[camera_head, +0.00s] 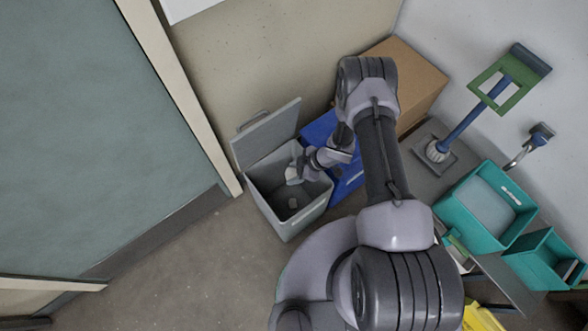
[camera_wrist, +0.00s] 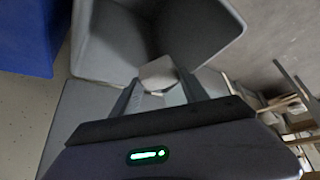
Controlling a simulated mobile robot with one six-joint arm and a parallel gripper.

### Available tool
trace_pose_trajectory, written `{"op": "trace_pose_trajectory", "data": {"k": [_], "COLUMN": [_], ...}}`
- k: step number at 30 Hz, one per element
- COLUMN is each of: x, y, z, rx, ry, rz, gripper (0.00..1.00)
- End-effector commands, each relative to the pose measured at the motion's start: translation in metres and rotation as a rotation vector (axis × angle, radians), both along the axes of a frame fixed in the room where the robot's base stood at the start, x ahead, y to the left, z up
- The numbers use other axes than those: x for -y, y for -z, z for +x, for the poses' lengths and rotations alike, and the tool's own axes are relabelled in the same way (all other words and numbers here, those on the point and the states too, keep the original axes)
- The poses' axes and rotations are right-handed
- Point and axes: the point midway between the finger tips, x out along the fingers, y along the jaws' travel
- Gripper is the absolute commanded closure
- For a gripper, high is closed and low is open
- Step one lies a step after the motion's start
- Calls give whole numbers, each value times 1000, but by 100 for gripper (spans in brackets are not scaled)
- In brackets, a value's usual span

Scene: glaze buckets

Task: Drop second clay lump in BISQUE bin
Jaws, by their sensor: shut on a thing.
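A grey bin (camera_head: 281,224) stands on the floor with its lid (camera_head: 266,134) swung open against the wall. No BISQUE lettering can be read on it. My gripper (camera_head: 300,172) is shut on a pale clay lump (camera_head: 292,177) over the bin's opening. In the wrist view the lump (camera_wrist: 158,72) sits between the two fingertips (camera_wrist: 160,90), with the grey bin's wall (camera_wrist: 90,40) and dark inside beyond it.
A blue bin (camera_head: 347,178) stands right beside the grey one, partly behind my arm; it also shows in the wrist view (camera_wrist: 30,38). A cardboard box (camera_head: 420,80) is behind. Teal buckets (camera_head: 483,238) stand at right. The floor (camera_head: 170,265) left of the bin is clear.

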Motion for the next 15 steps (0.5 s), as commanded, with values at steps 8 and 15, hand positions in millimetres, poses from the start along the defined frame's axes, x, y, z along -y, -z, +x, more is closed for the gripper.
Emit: {"op": "trace_pose_trajectory", "data": {"k": [8, 15], "x": [0, 0], "y": [4, 4], "z": [1, 1], "rx": [1, 1], "ry": [1, 1], "rz": [0, 0], "gripper": [46, 22]}}
